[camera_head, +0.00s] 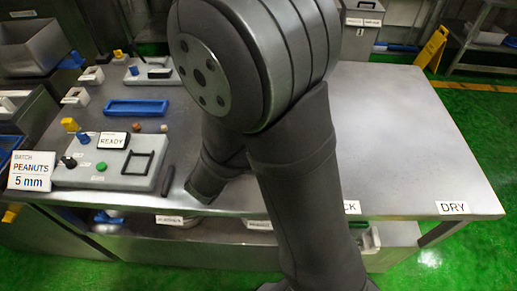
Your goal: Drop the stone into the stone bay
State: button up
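No stone can be made out for certain. Two small brownish lumps, one reddish (136,127) and one tan (164,128), lie on the bench between the blue frame and the grey control box; I cannot tell whether either is the stone. Small white open bays stand at the bench's left edge, one farther back (92,75) and one nearer (75,96); no stone label on them is readable. My arm fills the middle of the view, and its far end comes down near the control box's right side. My gripper's fingers cannot be made out there.
The grey control box (90,172) carries a READY display (113,141), knobs and a black square frame. A PEANUTS 5 mm sign (31,171) stands at its left. A blue rectangular frame (136,107) lies behind. The bench's right side (405,130) is clear, with a DRY label (452,207) in front.

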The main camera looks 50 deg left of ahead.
jog(key=shift+f, duration=0.4)
jog(key=o, duration=1)
jog(key=shift+o, duration=0.2)
jog(key=v, duration=1.7)
jog(key=shift+r, duration=0.15)
jog(key=shift+s, duration=0.1)
jog(key=x, duration=1.7)
